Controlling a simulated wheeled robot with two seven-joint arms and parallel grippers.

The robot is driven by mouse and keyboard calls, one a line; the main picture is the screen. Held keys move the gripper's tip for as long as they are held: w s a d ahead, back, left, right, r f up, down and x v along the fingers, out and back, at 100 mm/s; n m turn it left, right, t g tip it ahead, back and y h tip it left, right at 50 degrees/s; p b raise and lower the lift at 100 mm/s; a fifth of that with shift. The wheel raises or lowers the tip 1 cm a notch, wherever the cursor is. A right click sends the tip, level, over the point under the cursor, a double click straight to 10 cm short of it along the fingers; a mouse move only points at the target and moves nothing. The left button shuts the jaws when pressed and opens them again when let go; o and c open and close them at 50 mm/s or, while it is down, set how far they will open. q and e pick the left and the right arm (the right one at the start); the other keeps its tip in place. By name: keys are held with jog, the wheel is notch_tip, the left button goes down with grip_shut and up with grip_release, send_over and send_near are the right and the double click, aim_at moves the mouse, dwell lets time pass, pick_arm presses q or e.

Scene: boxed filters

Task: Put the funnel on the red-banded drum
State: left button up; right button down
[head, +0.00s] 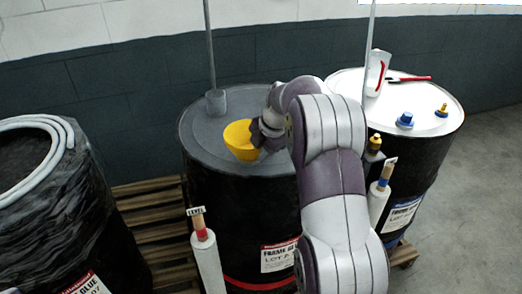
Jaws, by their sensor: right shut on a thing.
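The yellow funnel (240,142) shows over the dark grey top of the middle drum (205,135), wide mouth up and narrowing downward. This drum is black with a red band low on its side and a white label. My right gripper (258,139) is shut on the funnel's right side. My arm and gripper hide part of the drum top. I cannot tell whether the funnel's lower end touches the drum top or is in an opening. My left gripper is not in view.
A grey pipe (210,50) stands in a collar at the back of the middle drum. A white-topped drum (345,85) at right holds a jug (376,73), a red-handled tool (410,79) and blue fittings. A wrapped drum (40,210) stands left. Wrapped rolls (208,265) stand in front.

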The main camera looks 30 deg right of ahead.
jog(key=c, duration=0.6)
grip_release()
jog(key=shift+r, duration=0.15)
jog(key=shift+r+p, duration=2.65)
jog(key=shift+r, duration=1.25)
jog(key=shift+f, duration=0.1)
